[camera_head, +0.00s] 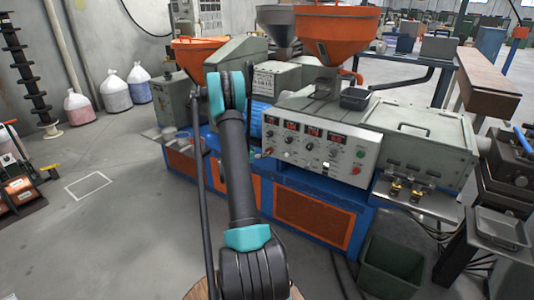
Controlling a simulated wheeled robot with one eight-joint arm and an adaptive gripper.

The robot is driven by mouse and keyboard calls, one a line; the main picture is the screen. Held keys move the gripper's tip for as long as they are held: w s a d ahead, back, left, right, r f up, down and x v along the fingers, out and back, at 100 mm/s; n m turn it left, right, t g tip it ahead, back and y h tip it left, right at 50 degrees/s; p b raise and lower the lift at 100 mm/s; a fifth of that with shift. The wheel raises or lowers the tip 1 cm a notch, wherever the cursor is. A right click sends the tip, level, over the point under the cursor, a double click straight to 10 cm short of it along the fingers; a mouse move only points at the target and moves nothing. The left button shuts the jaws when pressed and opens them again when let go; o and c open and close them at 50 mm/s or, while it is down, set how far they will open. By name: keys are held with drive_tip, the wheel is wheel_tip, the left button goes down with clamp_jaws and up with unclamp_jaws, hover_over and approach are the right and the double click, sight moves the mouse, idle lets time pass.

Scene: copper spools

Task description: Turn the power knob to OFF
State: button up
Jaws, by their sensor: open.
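The grey control panel (318,148) stands on the front of the machine at the middle right. It carries a row of red-lit displays (313,131), several small knobs (289,139) below them, a green button (360,153) and a red button (355,170) at its right end. The knobs are too small for me to tell which is the power knob or where it points. My arm rises from the bottom middle to a teal joint left of the panel. My gripper does not show; no fingertips are visible.
Orange hopper (325,35) stands above the panel. A grey cover box (420,135) and a shelf with brass fittings (414,196) are to its right. A dark green bin (391,266) sits on the floor at the lower right.

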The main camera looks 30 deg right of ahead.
sight(270, 151)
drive_tip(key=x, duration=0.8)
drive_tip(key=shift+d, duration=0.3)
drive_tip(key=shift+w+f, duration=0.1)
drive_tip(key=shift+c, duration=0.2)
drive_tip(key=c, duration=1.1)
drive_tip(key=shift+n, duration=0.3)
drive_tip(key=n+g+h, duration=0.1)
drive_tip(key=n, duration=0.3)
drive_tip(key=n+g+h, duration=0.2)
drive_tip(key=n, duration=0.2)
drive_tip(key=n+g+h, duration=0.2)
drive_tip(key=n, duration=0.2)
drive_tip(key=shift+w+a+f+n, duration=0.1)
drive_tip(key=shift+w+f+n, duration=0.2)
drive_tip(key=shift+f+n, duration=0.1)
drive_tip(key=shift+h, duration=0.3)
